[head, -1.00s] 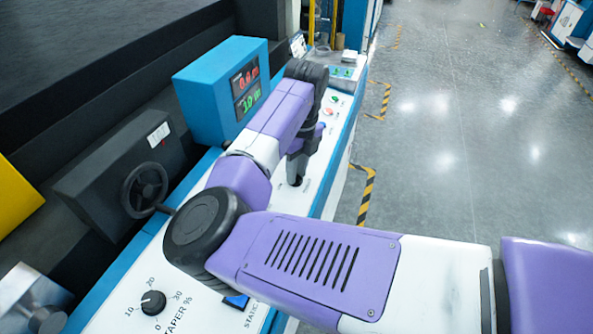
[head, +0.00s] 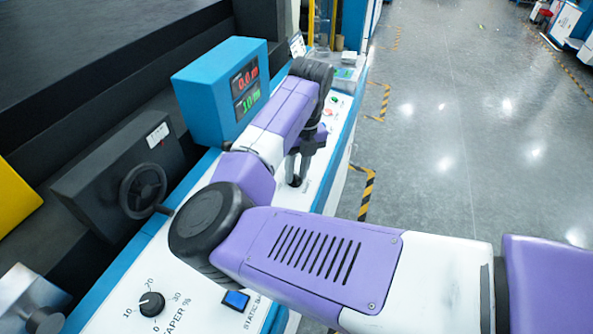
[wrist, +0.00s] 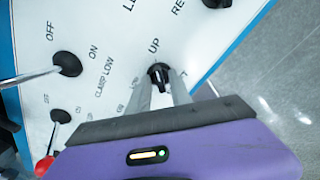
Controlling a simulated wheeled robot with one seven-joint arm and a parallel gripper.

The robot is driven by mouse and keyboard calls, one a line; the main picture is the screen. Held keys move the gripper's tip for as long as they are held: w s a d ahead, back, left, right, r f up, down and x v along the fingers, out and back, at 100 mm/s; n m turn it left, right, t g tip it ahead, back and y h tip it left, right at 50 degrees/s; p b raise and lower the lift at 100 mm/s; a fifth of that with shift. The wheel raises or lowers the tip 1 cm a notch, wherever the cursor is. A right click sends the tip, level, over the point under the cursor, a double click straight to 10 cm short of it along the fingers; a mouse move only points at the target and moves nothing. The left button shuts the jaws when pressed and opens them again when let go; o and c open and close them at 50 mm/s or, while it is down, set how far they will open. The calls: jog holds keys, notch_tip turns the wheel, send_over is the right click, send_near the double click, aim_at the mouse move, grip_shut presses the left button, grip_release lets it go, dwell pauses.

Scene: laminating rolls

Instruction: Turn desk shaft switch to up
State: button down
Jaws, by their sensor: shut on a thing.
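The desk shaft switch is a black rotary knob (wrist: 158,75) with a pale mark, on the white panel just below the printed word UP in the wrist view. The fingers of my gripper (wrist: 161,92) stand on either side of it and are shut on it. Which way its mark points is hard to tell. In the head view my gripper (head: 297,168) reaches down to the panel, with the dark knob (head: 294,181) at its tips. The other label beside the knob is partly hidden by a finger.
A toggle switch (wrist: 67,64) marked OFF and ON and a red-tipped lever (wrist: 44,165) are to the left in the wrist view. A blue display box (head: 222,90) and a handwheel (head: 143,190) stand left of my arm. Floor to the right is open.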

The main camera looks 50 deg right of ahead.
jog(key=c, duration=1.5)
grip_release()
notch_tip(320, 180, up, 8)
jog(key=b, duration=0.1)
jog(key=shift+s+d, duration=0.2)
jog(key=shift+d, duration=0.25)
jog(key=shift+f, duration=0.1)
